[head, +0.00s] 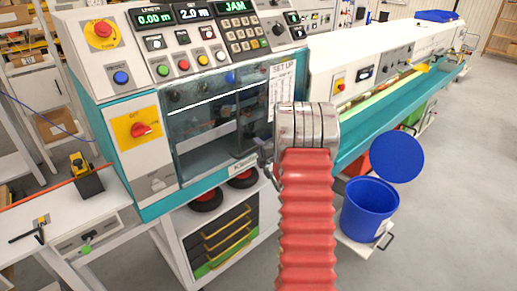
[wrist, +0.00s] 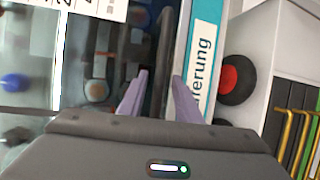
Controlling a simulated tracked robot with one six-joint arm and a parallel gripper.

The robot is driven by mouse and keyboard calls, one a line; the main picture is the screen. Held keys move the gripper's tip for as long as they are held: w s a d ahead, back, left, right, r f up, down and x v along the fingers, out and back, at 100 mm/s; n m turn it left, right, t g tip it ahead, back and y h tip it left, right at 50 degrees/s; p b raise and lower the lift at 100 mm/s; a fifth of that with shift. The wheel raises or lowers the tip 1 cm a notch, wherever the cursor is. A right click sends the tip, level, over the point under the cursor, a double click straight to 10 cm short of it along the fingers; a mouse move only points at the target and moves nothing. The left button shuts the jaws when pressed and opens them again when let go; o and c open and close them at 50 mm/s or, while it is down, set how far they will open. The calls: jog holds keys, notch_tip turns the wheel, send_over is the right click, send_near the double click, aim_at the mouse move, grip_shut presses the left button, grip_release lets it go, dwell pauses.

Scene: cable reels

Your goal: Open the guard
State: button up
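The guard (head: 215,115) is a clear panel on the front of the machine. It is down over the work space, and dim parts show through it. A dark bar (wrist: 165,25), which looks like the guard's handle, runs along its edge in the wrist view. My gripper (wrist: 160,76) has its two purple fingers apart, one on each side of the bar. I cannot tell whether either finger touches it. In the head view my arm hides most of the gripper near the guard's lower right corner.
The control panel (head: 200,45) above the guard shows JAM. A red switch on a yellow plate (head: 140,129) is at the left. Below are dark drawers (head: 225,240) and red-centred wheels. A blue bin (head: 368,210) stands at the right. Floor at the far right is clear.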

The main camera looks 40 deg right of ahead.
jog(key=shift+w, duration=0.1)
jog(key=shift+c, duration=0.4)
grip_shut()
jog(key=shift+f, duration=0.1)
jog(key=shift+a, duration=0.1)
